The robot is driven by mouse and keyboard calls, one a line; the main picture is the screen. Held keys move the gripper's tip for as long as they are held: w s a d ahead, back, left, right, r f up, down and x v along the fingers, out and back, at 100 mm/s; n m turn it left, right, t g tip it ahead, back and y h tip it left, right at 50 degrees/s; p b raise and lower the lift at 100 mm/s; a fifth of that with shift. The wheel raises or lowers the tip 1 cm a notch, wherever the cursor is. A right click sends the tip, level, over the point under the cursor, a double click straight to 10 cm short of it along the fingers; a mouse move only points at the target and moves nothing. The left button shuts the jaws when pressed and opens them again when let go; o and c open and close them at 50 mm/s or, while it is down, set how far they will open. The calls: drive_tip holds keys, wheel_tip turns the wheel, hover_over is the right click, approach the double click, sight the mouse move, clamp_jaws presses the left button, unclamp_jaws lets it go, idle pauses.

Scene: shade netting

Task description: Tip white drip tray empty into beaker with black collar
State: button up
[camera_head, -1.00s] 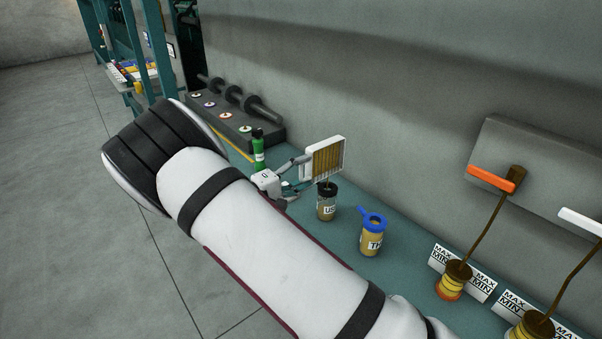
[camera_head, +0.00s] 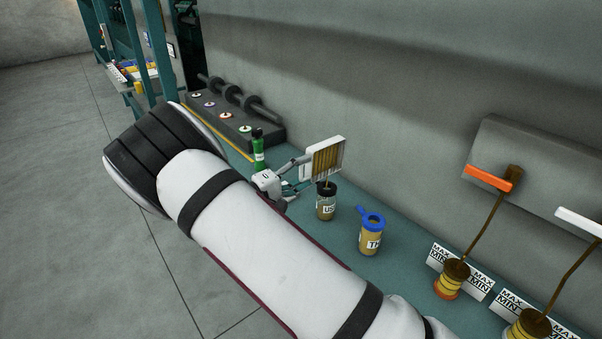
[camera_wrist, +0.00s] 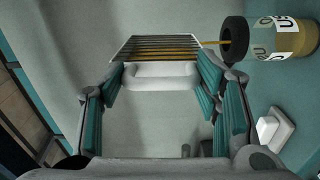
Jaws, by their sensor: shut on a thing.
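The white drip tray (camera_head: 339,147) is tipped steeply on edge, with a ribbed inside and brown liquid in it. In the wrist view the tray (camera_wrist: 155,48) shows beyond the fingers. My gripper (camera_head: 298,174) is shut on the tray's white grip; the fingers (camera_wrist: 160,78) stand at either side of it. The beaker with black collar (camera_head: 326,208) stands upright on the teal bench, labelled "US", just below the tray. It also shows in the wrist view (camera_wrist: 265,42). A thin brown stream runs from the tray's low corner to the collar's mouth. The beaker's liquid level is unclear.
A beaker with a blue collar (camera_head: 371,235) stands close to the right. A green bottle (camera_head: 258,151) is behind my gripper. A dark block with rollers (camera_head: 232,120) lies farther back. MIN/MAX cards (camera_head: 461,272) and yellow spools (camera_head: 452,279) are at the right. The grey wall runs behind the bench.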

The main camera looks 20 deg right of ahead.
drive_tip(key=shift+s+d+m+p, duration=0.2)
drive_tip(key=shift+s+m+p, duration=0.2)
drive_tip(key=shift+m+p, duration=0.45)
idle(2.7)
idle(1.4)
